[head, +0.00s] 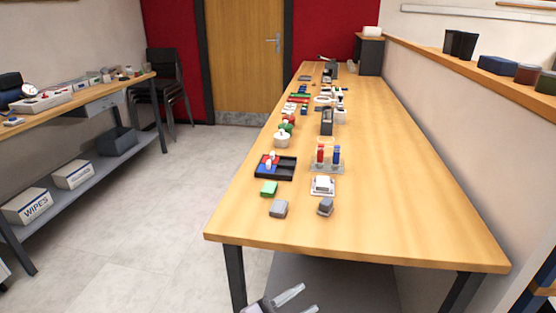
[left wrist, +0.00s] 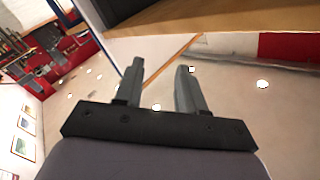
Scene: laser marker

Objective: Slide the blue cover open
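I cannot tell for sure which thing is the blue cover. A small blue piece (head: 337,155) stands beside a red piece (head: 320,153) in a clear stand on the long wooden table. A black tray (head: 287,168) left of it holds red and blue parts. My left gripper (head: 309,298) is at the bottom edge of the head view, low in front of the table's near end and apart from everything on it. In the left wrist view its two fingers (left wrist: 160,68) are spread with nothing between them. My right gripper is in neither view.
Several small items line the table's left side farther back. The table's right side (head: 400,190) is clear. A blue box (head: 497,65) stands on the wall ledge.

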